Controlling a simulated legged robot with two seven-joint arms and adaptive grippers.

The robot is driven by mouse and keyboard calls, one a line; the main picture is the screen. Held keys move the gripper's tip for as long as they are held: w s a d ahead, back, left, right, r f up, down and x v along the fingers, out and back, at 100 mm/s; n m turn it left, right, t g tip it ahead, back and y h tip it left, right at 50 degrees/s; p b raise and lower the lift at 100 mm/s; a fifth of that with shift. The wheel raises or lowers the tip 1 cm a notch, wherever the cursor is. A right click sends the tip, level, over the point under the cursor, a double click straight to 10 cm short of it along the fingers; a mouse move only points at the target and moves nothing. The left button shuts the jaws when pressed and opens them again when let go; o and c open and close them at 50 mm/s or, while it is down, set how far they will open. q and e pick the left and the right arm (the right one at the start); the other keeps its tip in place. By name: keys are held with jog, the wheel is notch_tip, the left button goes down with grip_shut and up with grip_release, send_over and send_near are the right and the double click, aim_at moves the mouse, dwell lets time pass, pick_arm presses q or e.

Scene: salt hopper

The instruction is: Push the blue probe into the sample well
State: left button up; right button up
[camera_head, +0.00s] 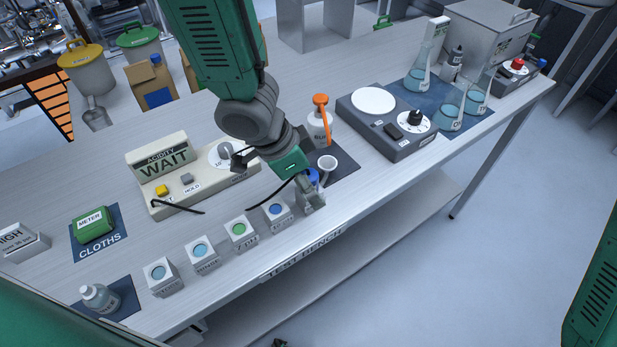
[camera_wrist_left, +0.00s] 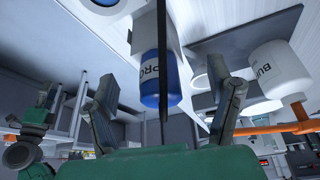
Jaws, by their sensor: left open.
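The blue probe (camera_head: 313,176) is at the front of the bench, beside my left gripper (camera_head: 312,198). In the left wrist view the blue probe (camera_wrist_left: 152,82) shows its lettering between the two spread fingers of my left gripper (camera_wrist_left: 168,95). The fingers look apart from it. A black cable runs across the probe in that view. Several white blocks with round coloured wells stand in a row: pale blue (camera_head: 158,273), light blue (camera_head: 200,250), green (camera_head: 239,229) and dark blue (camera_head: 276,210). Their labels are too small to tell which is the sample well. My right gripper is out of view.
The acidity meter (camera_head: 187,170) reads WAIT and has a black cable. A stirrer plate (camera_head: 388,122) is to the right. The bench's front edge is near.

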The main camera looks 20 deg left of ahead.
pick_arm(q)
jog(key=shift+r, duration=0.1)
jog(key=shift+p+v, duration=2.8)
jog(key=shift+v, duration=0.15)
jog(key=v, duration=1.2)
jog(key=shift+w, duration=0.15)
